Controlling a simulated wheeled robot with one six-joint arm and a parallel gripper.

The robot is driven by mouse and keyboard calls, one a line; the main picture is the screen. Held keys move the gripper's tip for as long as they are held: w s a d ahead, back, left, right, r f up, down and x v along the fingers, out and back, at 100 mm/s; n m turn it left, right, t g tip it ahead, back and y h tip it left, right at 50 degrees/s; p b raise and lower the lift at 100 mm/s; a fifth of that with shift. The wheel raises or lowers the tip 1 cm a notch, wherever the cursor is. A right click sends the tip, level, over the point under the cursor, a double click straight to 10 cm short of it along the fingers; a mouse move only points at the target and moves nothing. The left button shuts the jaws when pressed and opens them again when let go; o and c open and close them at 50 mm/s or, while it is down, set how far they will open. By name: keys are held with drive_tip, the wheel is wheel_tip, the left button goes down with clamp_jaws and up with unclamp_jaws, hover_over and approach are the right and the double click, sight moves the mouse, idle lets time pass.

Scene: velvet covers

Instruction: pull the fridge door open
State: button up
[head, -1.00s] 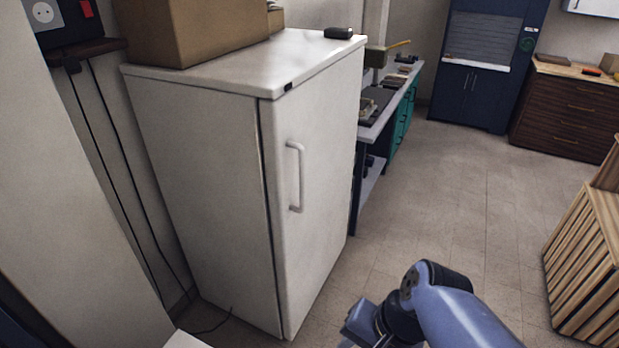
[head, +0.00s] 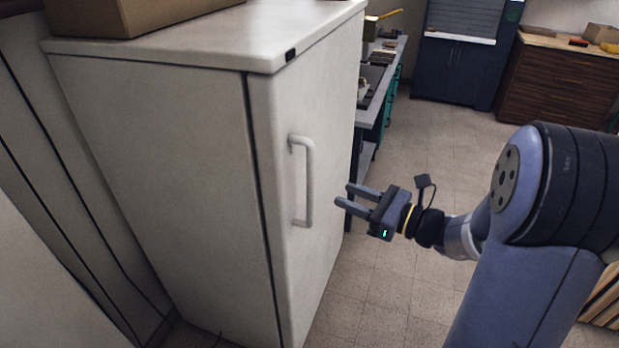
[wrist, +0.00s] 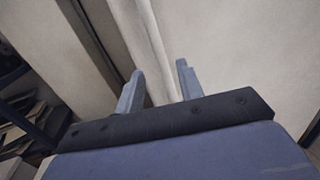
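The white fridge (head: 160,150) stands at the left in the head view. Its door (head: 330,210) is shut, with a dark seam along the cabinet edge. A white vertical bar handle (head: 308,182) is on the door. My gripper (head: 343,195) is to the right of the handle, fingers apart and pointing toward it, with a visible gap in the picture. Nothing is between the fingers in the head view. In the wrist view the open fingers (wrist: 158,80) face pale surfaces with a pale vertical strip between them; I cannot tell whether it is the handle.
A cardboard box (head: 130,15) sits on top of the fridge. A workbench (head: 385,85) stands just beyond the fridge. A dark blue cabinet (head: 455,70) and a wooden drawer unit (head: 550,85) are at the back. The floor (head: 435,150) between is clear.

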drive_tip(key=p+x, duration=0.1)
drive_tip(key=x, duration=0.9)
drive_tip(key=shift+a+p, duration=0.15)
drive_tip(key=shift+p, duration=0.2)
drive_tip(key=shift+r, duration=0.1)
drive_tip(key=shift+c, duration=0.4)
clamp_jaws()
